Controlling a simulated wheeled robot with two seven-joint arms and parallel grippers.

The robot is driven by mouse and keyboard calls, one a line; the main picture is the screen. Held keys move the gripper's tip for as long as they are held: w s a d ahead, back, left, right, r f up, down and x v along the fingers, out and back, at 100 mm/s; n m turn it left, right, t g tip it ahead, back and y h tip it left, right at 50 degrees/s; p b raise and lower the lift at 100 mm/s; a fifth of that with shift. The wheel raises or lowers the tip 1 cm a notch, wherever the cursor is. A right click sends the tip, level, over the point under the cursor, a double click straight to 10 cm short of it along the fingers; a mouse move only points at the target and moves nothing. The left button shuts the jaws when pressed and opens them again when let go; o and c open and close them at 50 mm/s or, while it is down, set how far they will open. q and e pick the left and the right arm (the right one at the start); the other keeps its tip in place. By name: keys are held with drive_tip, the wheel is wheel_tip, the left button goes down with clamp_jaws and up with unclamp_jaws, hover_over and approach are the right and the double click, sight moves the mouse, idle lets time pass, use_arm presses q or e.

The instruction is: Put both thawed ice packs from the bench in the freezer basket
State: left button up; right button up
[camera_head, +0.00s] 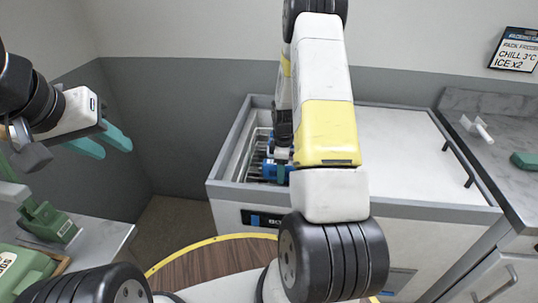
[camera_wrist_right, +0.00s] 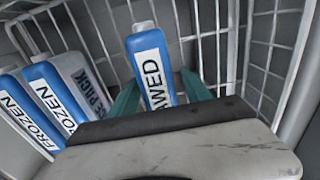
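In the right wrist view, a blue ice pack (camera_wrist_right: 150,62) with a white label ending in "WED" stands, slightly tilted, in the white wire basket (camera_wrist_right: 207,45). My right gripper (camera_wrist_right: 161,76) has its teal fingers on either side of this pack; a narrow gap shows at the right finger, so it looks open. In the head view, my right arm reaches into the open freezer (camera_head: 226,163) and hides most of the basket. My left gripper (camera_head: 102,143) is open and empty above the left bench (camera_head: 104,236). I see no other thawed pack.
Blue packs labelled "FROZEN" (camera_wrist_right: 52,95) stand left of the thawed one. The freezer's white lid section (camera_head: 400,150) lies right of the opening. A green box (camera_head: 25,272) sits on the left bench. A marble-look counter (camera_head: 485,145) is at right.

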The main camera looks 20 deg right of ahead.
wheel_tip(320, 180, up, 12)
drive_tip(key=shift+r, duration=0.25)
drive_tip(key=s+a+r+m+t, duration=0.1)
drive_tip(key=s+a+r+m, duration=0.25)
drive_tip(key=r, duration=0.45)
drive_tip(key=s+a+r+m+t, duration=0.2)
drive_tip(key=s+a+r, duration=0.15)
drive_tip(key=r, duration=0.45)
drive_tip(key=s+a+r+m+t+y, duration=0.1)
drive_tip(key=s+a+r+m, duration=0.2)
drive_tip(key=s, duration=0.5)
drive_tip(key=s+a+r+m+t+y, duration=0.1)
drive_tip(key=s+a+r+m+t, duration=0.1)
drive_tip(key=s+r, duration=0.4)
drive_tip(key=shift+s+a+m, duration=0.4)
drive_tip(key=shift+s+m, duration=0.45)
drive_tip(key=shift+s, duration=0.2)
